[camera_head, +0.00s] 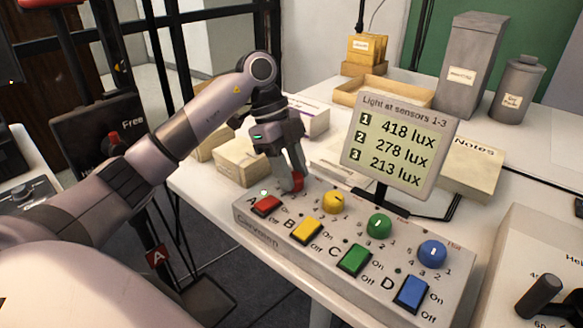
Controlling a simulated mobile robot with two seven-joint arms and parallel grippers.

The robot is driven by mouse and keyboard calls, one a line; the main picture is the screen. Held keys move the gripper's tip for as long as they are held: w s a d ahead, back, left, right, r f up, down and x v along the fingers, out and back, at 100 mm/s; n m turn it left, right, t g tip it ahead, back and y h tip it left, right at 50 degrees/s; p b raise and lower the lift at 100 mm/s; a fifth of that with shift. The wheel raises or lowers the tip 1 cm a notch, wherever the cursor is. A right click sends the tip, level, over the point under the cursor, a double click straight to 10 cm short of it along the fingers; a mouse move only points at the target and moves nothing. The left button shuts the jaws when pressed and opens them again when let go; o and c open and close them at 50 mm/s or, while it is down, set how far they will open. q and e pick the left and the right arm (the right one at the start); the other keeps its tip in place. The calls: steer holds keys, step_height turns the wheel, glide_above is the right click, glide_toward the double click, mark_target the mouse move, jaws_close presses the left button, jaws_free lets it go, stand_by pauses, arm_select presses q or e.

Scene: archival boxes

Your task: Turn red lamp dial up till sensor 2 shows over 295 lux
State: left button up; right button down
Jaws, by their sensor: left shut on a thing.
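The red dial (297,184) is the leftmost dial at the back of the control panel (330,262), above the red switch marked A. My left gripper (292,184) comes down from above and is shut on the red dial, hiding much of it. A small light beside it on the panel glows. The display (399,146) behind the panel is headed "Light at sensors 1-3". It reads 418 lux for sensor 1, 278 lux for sensor 2 and 213 lux for sensor 3. My right gripper is not in view.
Yellow (336,202), green (379,226) and blue (432,254) dials stand to the right of the red one, with matching switches in front. Boxes and a notes pad (470,168) lie around the display. Another device (545,270) with a black handle is at the right edge.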

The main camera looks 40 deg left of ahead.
arm_select(q)
steer(key=m+p, duration=0.2)
steer(key=m+g+p, duration=0.1)
steer(key=p, duration=0.2)
steer(key=shift+w+r+m+p, duration=0.1)
steer(key=shift+r+m+p, duration=0.25)
steer(key=shift+m, duration=0.05)
steer(key=shift+m+g+p, duration=0.35)
steer(key=shift+m+g, duration=0.05)
steer(key=shift+w+f+m+g+y+p, duration=0.1)
steer(key=shift+f+m+g+y+p, duration=0.2)
steer(key=shift+m+p, duration=0.5)
steer(key=shift+m+g, duration=0.3)
steer(key=shift+m, duration=0.5)
steer(key=shift+p, duration=0.3)
steer(key=o, duration=1)
steer(key=v, duration=0.7)
steer(key=shift+d, duration=0.15)
